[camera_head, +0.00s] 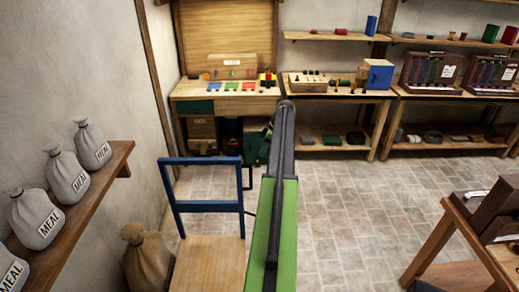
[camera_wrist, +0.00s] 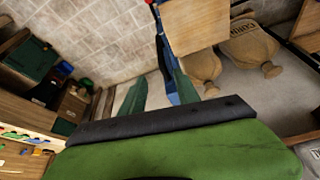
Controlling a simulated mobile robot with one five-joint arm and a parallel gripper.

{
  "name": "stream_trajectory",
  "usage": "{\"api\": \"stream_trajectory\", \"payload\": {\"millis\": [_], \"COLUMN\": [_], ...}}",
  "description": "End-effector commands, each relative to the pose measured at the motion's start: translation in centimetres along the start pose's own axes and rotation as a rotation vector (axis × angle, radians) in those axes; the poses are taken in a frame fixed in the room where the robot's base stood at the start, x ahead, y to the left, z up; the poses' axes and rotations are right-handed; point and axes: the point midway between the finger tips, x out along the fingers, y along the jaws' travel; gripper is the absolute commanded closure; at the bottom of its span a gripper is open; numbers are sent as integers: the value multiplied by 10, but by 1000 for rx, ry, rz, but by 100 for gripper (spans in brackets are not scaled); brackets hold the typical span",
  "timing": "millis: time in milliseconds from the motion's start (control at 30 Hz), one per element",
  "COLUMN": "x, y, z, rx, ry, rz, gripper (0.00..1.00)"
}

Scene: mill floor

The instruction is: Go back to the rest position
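My gripper shows in the wrist view (camera_wrist: 160,92) with its two dark green fingers spread apart. Nothing is between them. Pale floor or wall and part of the blue-framed chair lie beyond the fingers. In the head view my green and black arm reaches forward up the middle of the picture, toward the workbenches. The gripper itself is mostly hidden there behind the arm.
A blue-framed chair (camera_head: 208,207) stands close left of my arm. Meal sacks (camera_head: 69,177) sit on a left wall shelf (camera_head: 92,196); a brown sack (camera_head: 147,262) is below. Workbenches (camera_head: 225,105) line the back. A table (camera_head: 440,240) is at right. Open tiled floor (camera_head: 350,210) lies between.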

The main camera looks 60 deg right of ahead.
Motion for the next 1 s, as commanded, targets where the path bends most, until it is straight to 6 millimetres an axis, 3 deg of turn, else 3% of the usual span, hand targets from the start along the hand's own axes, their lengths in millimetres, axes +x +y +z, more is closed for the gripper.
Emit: {"api": "stream_trajectory", "payload": {"millis": [467,567,667,767,900,1000], "x": [0,11,40,79,130,162], "y": [0,-11,-46,-101,-190,-262], "z": [0,-14,-55,-111,-182,-223], "rx": [0,4,22,56,109,147], "ry": [0,-6,-29,-69,-135,-185], "rz": [0,-9,-32,-61,-88,-94], "gripper": [62,62,62,62,62,62]}}
